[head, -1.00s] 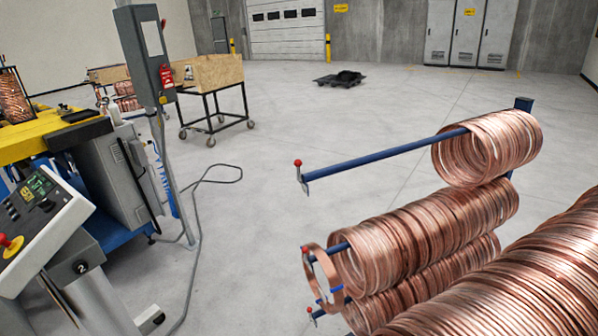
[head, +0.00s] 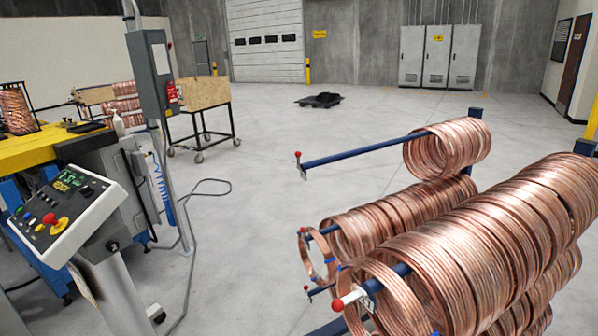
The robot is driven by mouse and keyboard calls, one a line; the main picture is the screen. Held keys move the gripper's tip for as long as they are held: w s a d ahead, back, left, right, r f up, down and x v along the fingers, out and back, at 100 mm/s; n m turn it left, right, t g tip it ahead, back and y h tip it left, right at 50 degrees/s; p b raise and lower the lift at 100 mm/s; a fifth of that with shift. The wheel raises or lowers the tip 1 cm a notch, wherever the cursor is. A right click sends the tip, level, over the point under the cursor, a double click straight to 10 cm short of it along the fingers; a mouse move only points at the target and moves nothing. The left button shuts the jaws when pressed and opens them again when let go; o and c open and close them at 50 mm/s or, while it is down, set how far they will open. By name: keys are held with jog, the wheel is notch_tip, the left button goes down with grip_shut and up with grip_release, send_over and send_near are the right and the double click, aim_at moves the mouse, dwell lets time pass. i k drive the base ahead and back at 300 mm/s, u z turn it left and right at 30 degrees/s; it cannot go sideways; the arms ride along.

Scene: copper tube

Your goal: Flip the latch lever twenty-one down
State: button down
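Several latch levers with red ball ends sit at the tips of blue rack arms on the right in the head view. One lever (head: 298,157) is on the upper far arm (head: 360,151), which is bare along its front part. A lower lever (head: 304,232) is beside a thin copper ring, and another (head: 307,290) is below it. The nearest lever (head: 340,303) has a large red ball and a metal plate, in front of the big near coil (head: 480,240). No number is readable on any lever, so I cannot tell which is twenty-one. My gripper is not in view.
A control console (head: 68,213) and yellow-topped bench (head: 40,148) stand at left, with a grey post box (head: 150,72) behind. A cable (head: 195,230) lies on the floor. A wooden cart (head: 200,95) and black pallet (head: 320,100) are farther back. The middle floor is clear.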

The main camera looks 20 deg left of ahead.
aim_at(298, 154)
jog(key=k, duration=0.45)
jog(key=u, duration=0.55)
jog(key=i, duration=2.15)
jog(key=z, duration=0.8)
